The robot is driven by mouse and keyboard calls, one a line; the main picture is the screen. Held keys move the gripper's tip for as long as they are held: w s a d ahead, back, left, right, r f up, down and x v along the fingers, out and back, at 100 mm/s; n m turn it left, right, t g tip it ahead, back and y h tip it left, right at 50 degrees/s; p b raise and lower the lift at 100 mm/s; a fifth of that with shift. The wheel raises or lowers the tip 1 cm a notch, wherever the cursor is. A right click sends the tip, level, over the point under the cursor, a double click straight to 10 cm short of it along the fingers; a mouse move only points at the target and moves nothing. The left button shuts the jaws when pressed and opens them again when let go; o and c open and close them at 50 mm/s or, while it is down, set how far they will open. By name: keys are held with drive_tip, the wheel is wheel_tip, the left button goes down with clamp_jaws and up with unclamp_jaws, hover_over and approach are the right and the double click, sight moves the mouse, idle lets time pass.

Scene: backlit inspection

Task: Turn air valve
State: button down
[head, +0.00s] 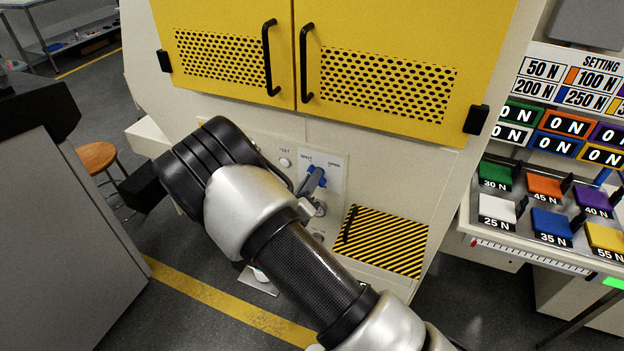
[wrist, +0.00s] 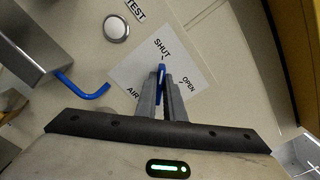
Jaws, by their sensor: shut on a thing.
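The blue air valve handle (wrist: 161,72) shows in the wrist view on a white label plate (wrist: 127,71) marked AIR, SHUT and OPEN. The handle points toward the word SHUT. My gripper (wrist: 161,84) has its two grey fingers on either side of the handle and is shut on it. In the head view the blue valve (head: 313,180) is on the machine's front panel, with my gripper (head: 312,187) at it. My arm hides part of the panel to the left and below.
A round TEST button (wrist: 116,28) and a bent blue hose (wrist: 84,88) are near the plate. Yellow perforated doors (head: 385,80) with black handles are above. A black-and-yellow striped panel (head: 390,242) is at lower right. A rack of coloured blocks (head: 545,186) stands at right.

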drive_tip(key=shift+s+d+f+m+b, duration=0.15)
drive_tip(key=shift+m+b, duration=1.55)
drive_tip(key=shift+m, duration=1.25)
drive_tip(key=shift+d+r+m+b, duration=0.15)
drive_tip(key=shift+m+b, duration=1.5)
drive_tip(key=shift+m, duration=1.25)
drive_tip(key=shift+s+d+f+m+b, duration=0.15)
drive_tip(key=shift+m+b, duration=1.55)
drive_tip(key=shift+m, duration=1.25)
drive_tip(key=shift+w, duration=0.1)
drive_tip(key=c, duration=1.9)
unclamp_jaws()
drive_tip(key=shift+o, duration=0.2)
drive_tip(key=p+v, duration=0.1)
drive_tip(key=v, duration=1.6)
drive_tip(key=shift+s+p, duration=0.2)
drive_tip(key=shift+p, duration=0.1)
